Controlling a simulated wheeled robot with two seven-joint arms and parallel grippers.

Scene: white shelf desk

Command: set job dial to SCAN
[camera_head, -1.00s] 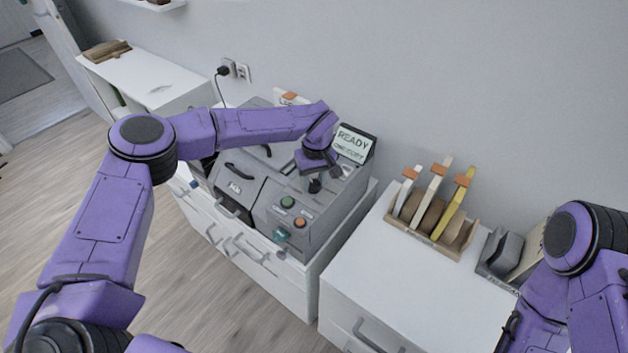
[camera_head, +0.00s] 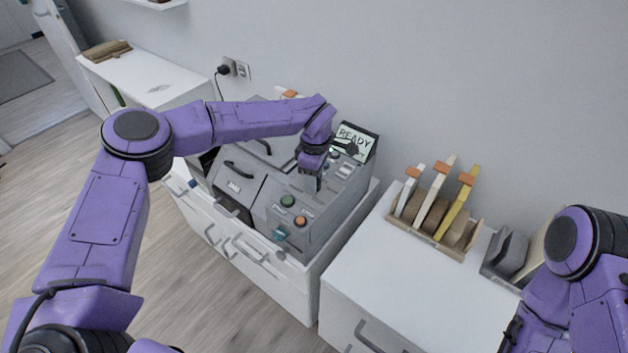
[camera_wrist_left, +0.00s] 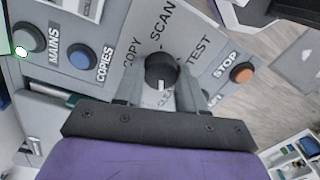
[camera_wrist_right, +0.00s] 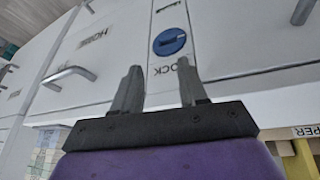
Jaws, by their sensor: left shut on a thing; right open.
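The job dial (camera_wrist_left: 160,70) is a dark round knob on the grey panel, with COPY, SCAN and TEST printed around it and a partly hidden label below. Its white mark points down in the left wrist view, away from SCAN at the top. My left gripper (camera_wrist_left: 160,78) is shut on the dial, one finger on each side. In the head view my left gripper (camera_head: 318,181) reaches down to the machine's panel and hides the dial. My right gripper (camera_wrist_right: 160,85) is open and empty before a white drawer front with a blue lock knob (camera_wrist_right: 169,42).
The grey machine (camera_head: 232,187) has a tilted screen (camera_head: 354,139) reading READY, partly covered by my left arm. Green (camera_head: 288,201) and orange (camera_head: 300,221) buttons sit near the dial. A wooden rack (camera_head: 437,234) stands on the white cabinet at right.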

